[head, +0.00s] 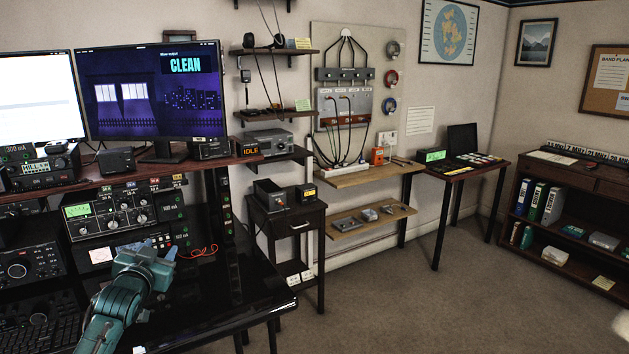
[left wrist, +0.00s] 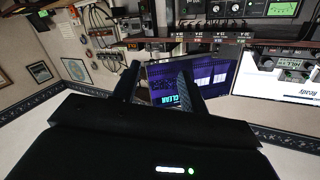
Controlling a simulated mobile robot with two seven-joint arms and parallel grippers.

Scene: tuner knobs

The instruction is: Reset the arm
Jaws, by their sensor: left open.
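My left arm comes in from the lower left of the head view. Its teal gripper (head: 150,258) is held above the black desk, in front of the tuner unit with several knobs (head: 118,210). In the left wrist view the two dark fingers of my left gripper (left wrist: 160,82) stand apart with nothing visible between them. Behind them is the monitor (left wrist: 205,78), which also shows in the head view (head: 150,95) with a purple night scene and the word CLEAN. My right gripper is not identifiable in these frames.
The black desk (head: 262,292) has a bare right corner. A dark side table (head: 290,222) and wooden wall shelves (head: 370,175) stand beyond it. A bookcase with binders (head: 560,200) is at the far right. The carpet (head: 420,300) between is clear.

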